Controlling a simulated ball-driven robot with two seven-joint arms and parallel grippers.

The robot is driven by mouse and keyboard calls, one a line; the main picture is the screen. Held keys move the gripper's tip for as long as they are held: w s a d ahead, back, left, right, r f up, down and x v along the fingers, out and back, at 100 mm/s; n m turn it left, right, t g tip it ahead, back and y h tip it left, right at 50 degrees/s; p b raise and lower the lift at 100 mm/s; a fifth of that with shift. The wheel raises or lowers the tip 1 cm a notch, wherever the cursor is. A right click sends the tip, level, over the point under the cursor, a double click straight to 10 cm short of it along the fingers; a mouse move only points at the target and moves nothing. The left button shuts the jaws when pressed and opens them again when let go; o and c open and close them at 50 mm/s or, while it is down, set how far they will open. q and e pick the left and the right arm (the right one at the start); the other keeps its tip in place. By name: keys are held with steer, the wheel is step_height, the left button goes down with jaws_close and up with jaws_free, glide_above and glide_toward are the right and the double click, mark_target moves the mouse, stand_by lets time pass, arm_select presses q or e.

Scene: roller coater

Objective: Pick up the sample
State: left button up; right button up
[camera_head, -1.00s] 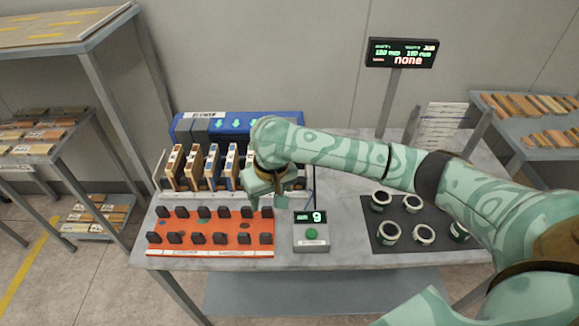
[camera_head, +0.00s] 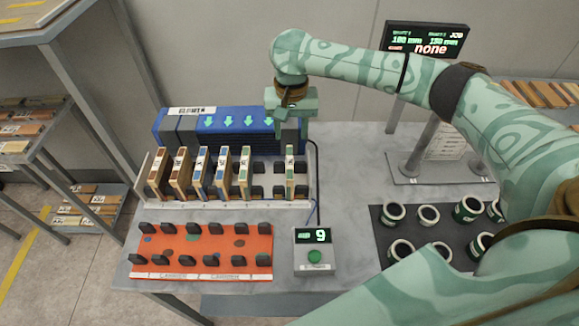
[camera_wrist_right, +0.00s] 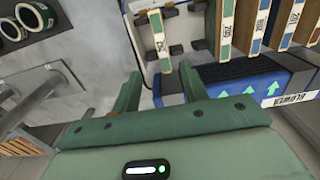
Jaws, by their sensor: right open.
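Several thin board samples stand upright in a white slotted rack (camera_head: 225,203), below the blue coater. My right gripper (camera_head: 288,128) is open and empty, above and behind the green-edged sample. In the wrist view the open fingers (camera_wrist_right: 160,85) point toward that green-edged sample (camera_wrist_right: 158,32), which lies beyond the fingertips and roughly between them. My left gripper is not in view.
The blue coater (camera_head: 228,122) stands directly behind the rack. An orange peg board (camera_head: 205,245) and a button box (camera_head: 314,258) are in front. Several cans stand on a dark mat (camera_head: 383,222) at right. A display (camera_head: 425,40) reads "none".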

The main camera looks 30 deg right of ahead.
mark_target(290, 162)
step_height(290, 162, down, 8)
steer(key=b, duration=0.2)
steer(key=shift+s+a+f+b, duration=0.1)
steer(key=shift+f+b, duration=0.05)
steer(key=shift+b, duration=0.2)
steer(key=shift+f+b, duration=0.3)
steer(key=shift+f, duration=0.5)
step_height(290, 162, down, 5)
steer(key=shift+r+b, duration=0.1)
steer(key=shift+b, duration=1.05)
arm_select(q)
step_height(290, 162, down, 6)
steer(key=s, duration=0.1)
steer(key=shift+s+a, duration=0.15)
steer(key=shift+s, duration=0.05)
arm_select(e)
steer(key=shift+r, duration=0.1)
jaws_close()
